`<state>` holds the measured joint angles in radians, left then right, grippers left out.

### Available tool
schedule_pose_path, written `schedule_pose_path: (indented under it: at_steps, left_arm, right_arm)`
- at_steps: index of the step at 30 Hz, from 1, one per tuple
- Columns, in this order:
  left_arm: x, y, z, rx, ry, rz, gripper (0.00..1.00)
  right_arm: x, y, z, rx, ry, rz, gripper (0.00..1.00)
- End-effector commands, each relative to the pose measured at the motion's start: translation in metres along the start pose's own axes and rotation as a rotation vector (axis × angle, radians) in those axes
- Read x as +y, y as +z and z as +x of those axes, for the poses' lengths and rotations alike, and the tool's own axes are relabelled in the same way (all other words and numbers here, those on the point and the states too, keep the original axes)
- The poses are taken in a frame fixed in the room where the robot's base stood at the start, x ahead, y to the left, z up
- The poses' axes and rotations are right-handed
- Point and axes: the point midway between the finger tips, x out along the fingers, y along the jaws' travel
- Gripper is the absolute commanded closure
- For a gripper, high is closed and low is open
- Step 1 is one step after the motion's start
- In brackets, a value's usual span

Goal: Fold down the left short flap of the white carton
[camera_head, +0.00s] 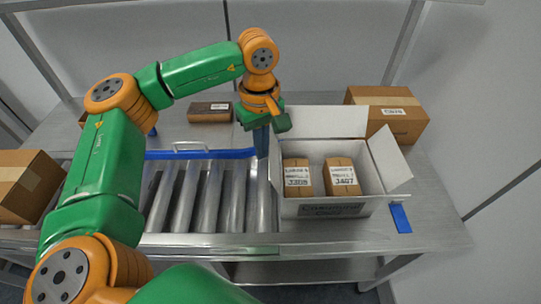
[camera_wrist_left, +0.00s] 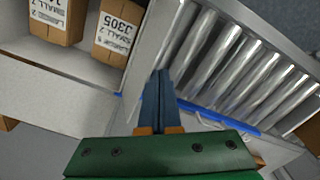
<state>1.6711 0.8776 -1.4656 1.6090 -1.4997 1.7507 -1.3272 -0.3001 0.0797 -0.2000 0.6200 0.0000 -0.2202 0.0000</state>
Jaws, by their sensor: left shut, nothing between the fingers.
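The white carton (camera_head: 355,207) stands open on the metal table, right of the rollers. Its left short flap (camera_head: 276,173) shows as a narrow, roughly upright strip at the left side. The back flap (camera_head: 320,122) stands up, and the right flap (camera_head: 389,158) leans outward. My left gripper (camera_head: 262,154) is shut and empty, pointing down just outside the carton's left side near its back corner. In the left wrist view its fingers (camera_wrist_left: 160,85) lie between carton and rollers; I cannot tell whether they touch the flap. My right gripper is not in view.
Two brown boxes (camera_head: 297,177) (camera_head: 341,176) sit inside the carton. The roller conveyor (camera_head: 205,195) with a blue rail lies to the left. A brown carton (camera_head: 395,115) stands behind right, another (camera_head: 25,187) far left. A small dark box (camera_head: 209,112) and blue strip (camera_head: 400,218) lie nearby.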

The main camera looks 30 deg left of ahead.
Motion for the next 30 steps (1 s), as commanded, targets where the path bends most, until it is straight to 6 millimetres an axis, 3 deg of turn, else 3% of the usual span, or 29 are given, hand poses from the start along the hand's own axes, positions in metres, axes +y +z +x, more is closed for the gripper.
schedule_pose_path:
  at_steps: [15, 30]
  left_arm:
    - [0.043, 0.026, -0.005, -0.002, 0.000, 0.001, 1.00]
    - [0.069, 0.040, -0.005, -0.002, 0.000, 0.000, 1.00]
  right_arm:
    - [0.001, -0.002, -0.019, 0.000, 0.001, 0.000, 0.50]
    - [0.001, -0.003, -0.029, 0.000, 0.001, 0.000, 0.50]
